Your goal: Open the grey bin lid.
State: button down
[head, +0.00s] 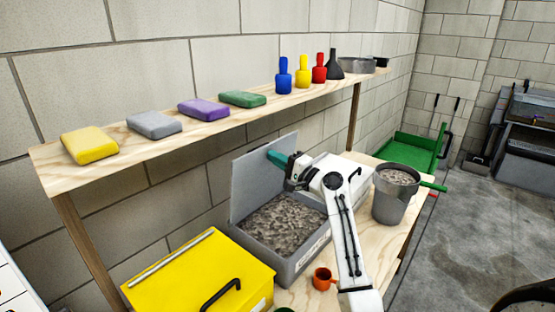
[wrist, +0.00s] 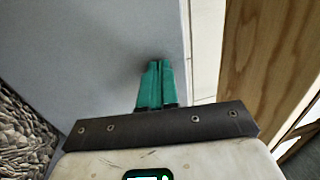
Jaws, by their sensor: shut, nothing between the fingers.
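The grey bin (head: 312,259) stands on a wooden bench, filled with gravel-like grey-brown material (head: 280,222). Its grey lid (head: 250,180) is raised, standing roughly upright at the bin's back edge, so the bin's inside is open to view. My gripper (head: 275,157) has teal fingers pressed together with nothing between them. The fingertips are at the upper part of the lid's inner face; I cannot tell if they touch it. In the wrist view the shut fingers (wrist: 155,84) point at the lid's flat face (wrist: 85,50), near its edge.
A yellow bin (head: 185,285) with a closed lid stands left of the grey bin. A grey bucket (head: 392,202) and an orange cup (head: 323,279) stand to the right and front. A wooden shelf (head: 215,116) with blocks and bottles runs above, behind the lid.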

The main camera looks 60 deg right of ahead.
aim_at(264, 150)
jog(key=shift+g+y, duration=0.3)
jog(key=shift+g, duration=0.3)
jog(key=shift+r+p+x, duration=0.2)
jog(key=shift+p+x, duration=0.7)
jog(key=shift+x, duration=0.35)
jog(key=shift+r+p+x, duration=0.25)
jog(key=shift+p+x, duration=0.6)
jog(key=shift+x, duration=0.45)
jog(key=shift+s, duration=0.1)
